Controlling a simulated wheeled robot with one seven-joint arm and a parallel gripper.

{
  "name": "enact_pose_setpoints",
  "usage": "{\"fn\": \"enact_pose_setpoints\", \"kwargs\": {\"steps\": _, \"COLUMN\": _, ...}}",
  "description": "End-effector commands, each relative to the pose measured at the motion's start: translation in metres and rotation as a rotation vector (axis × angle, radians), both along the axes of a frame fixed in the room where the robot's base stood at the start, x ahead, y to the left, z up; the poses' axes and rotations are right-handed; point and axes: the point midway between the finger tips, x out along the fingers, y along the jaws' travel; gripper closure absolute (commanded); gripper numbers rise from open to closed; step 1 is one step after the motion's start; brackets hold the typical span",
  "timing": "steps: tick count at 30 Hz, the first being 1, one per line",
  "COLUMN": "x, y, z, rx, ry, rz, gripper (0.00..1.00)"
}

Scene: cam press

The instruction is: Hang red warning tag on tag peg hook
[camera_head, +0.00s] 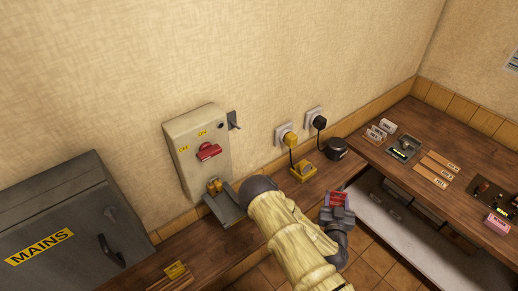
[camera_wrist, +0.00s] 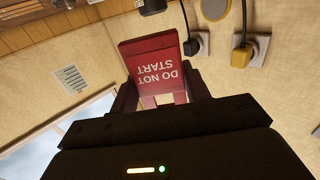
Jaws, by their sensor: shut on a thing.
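The red warning tag (camera_head: 337,198) is held in my gripper (camera_head: 338,210), in front of the wall bench. In the wrist view the tag (camera_wrist: 152,60) shows "DO NOT START" upside down between the two fingers of my gripper (camera_wrist: 160,94), which are shut on it. The tag peg hook appears to be the small dark bracket with a peg (camera_head: 234,121) on the wall, at the right side of the grey switch box (camera_head: 197,150). My gripper is well to the right of and below it, apart from it. The peg does not show clearly in the wrist view.
A grey MAINS cabinet (camera_head: 65,230) stands at the left. A yellow plug (camera_head: 287,138) and a black plug (camera_head: 319,122) sit in wall sockets, with cords down to the bench (camera_head: 195,240). A side bench (camera_head: 440,140) at the right holds several small items.

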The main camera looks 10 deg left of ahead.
Motion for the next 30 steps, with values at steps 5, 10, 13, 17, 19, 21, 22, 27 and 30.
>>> {"fn": "enact_pose_setpoints", "kwargs": {"steps": 5, "x": 0.017, "y": 0.037, "z": -0.003, "rx": 0.013, "ry": 0.024, "rz": 0.003, "gripper": 0.75}}
{"fn": "enact_pose_setpoints", "kwargs": {"steps": 10, "x": 0.028, "y": 0.084, "z": 0.014, "rx": 0.008, "ry": 0.055, "rz": 0.080, "gripper": 0.75}}
{"fn": "enact_pose_setpoints", "kwargs": {"steps": 13, "x": 0.031, "y": 0.109, "z": 0.030, "rx": 0.005, "ry": 0.069, "rz": 0.142, "gripper": 0.75}}
{"fn": "enact_pose_setpoints", "kwargs": {"steps": 17, "x": 0.031, "y": 0.138, "z": 0.053, "rx": -0.001, "ry": 0.086, "rz": 0.230, "gripper": 0.75}}
{"fn": "enact_pose_setpoints", "kwargs": {"steps": 19, "x": 0.030, "y": 0.152, "z": 0.066, "rx": -0.006, "ry": 0.095, "rz": 0.278, "gripper": 0.75}}
{"fn": "enact_pose_setpoints", "kwargs": {"steps": 21, "x": 0.028, "y": 0.164, "z": 0.080, "rx": -0.009, "ry": 0.102, "rz": 0.327, "gripper": 0.75}}
{"fn": "enact_pose_setpoints", "kwargs": {"steps": 22, "x": 0.027, "y": 0.170, "z": 0.086, "rx": -0.012, "ry": 0.106, "rz": 0.348, "gripper": 0.75}}
{"fn": "enact_pose_setpoints", "kwargs": {"steps": 27, "x": 0.018, "y": 0.196, "z": 0.121, "rx": -0.024, "ry": 0.123, "rz": 0.467, "gripper": 0.75}}
{"fn": "enact_pose_setpoints", "kwargs": {"steps": 30, "x": 0.010, "y": 0.210, "z": 0.142, "rx": -0.032, "ry": 0.132, "rz": 0.538, "gripper": 0.75}}
